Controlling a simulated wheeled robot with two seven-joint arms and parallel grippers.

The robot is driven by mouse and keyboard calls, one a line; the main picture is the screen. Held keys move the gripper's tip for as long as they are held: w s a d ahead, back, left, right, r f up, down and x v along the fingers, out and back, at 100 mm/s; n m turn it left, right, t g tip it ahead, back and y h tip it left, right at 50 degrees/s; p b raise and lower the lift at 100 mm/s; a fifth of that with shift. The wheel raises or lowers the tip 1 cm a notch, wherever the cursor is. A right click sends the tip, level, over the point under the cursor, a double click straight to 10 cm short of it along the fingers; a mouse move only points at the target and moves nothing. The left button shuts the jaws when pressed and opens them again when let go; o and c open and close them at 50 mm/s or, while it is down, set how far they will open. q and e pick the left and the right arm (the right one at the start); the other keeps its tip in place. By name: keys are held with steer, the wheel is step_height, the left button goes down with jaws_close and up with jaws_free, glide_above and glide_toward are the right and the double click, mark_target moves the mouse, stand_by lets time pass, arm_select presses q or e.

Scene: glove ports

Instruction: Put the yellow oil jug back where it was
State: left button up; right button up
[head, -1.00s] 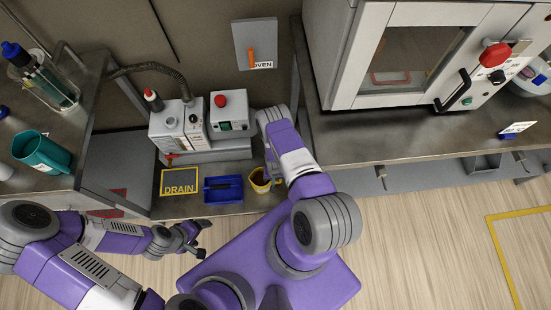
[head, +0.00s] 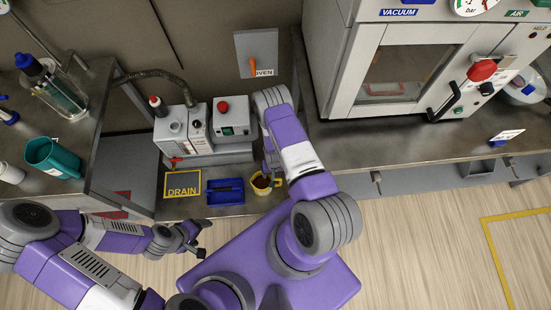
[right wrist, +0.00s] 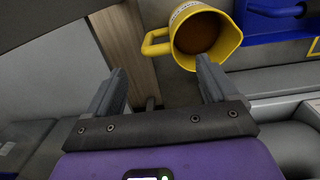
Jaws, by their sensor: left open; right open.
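The yellow oil jug (head: 261,187) stands upright on the low bench, right of a blue tray, with dark liquid inside. In the right wrist view the jug (right wrist: 232,38) is beyond my fingertips, its handle toward the left. My right gripper (right wrist: 160,77) is open and empty, with the handle ahead of the gap between its fingers and apart from them. In the head view my right arm hides most of that gripper. My left gripper (head: 200,240) is open and empty, in front of the low bench.
The blue tray (head: 225,197) and a DRAIN sign (head: 182,184) lie left of the jug. A pump unit (head: 185,132) stands behind them. A teal jug (head: 52,158) is on the left bench. A vacuum oven (head: 405,75) stands on the right bench. Floor is clear at lower right.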

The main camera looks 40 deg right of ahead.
steer(key=shift+r, duration=0.55)
steer(key=s+a+r+n+y, duration=0.2)
steer(key=s+a+r, duration=0.1)
steer(key=a+r, duration=0.6)
steer(key=s+a+r+n+y, duration=0.1)
steer(key=s+a+r, duration=0.3)
steer(key=a+r, duration=0.4)
steer(key=shift+s+a+r+n+t+y, duration=0.25)
steer(key=shift+a+r+n+t+y, duration=0.15)
steer(key=shift+r+y, duration=0.4)
steer(key=shift+r, duration=0.2)
steer(key=shift+r+p, duration=0.4)
steer(key=shift+p, duration=0.2)
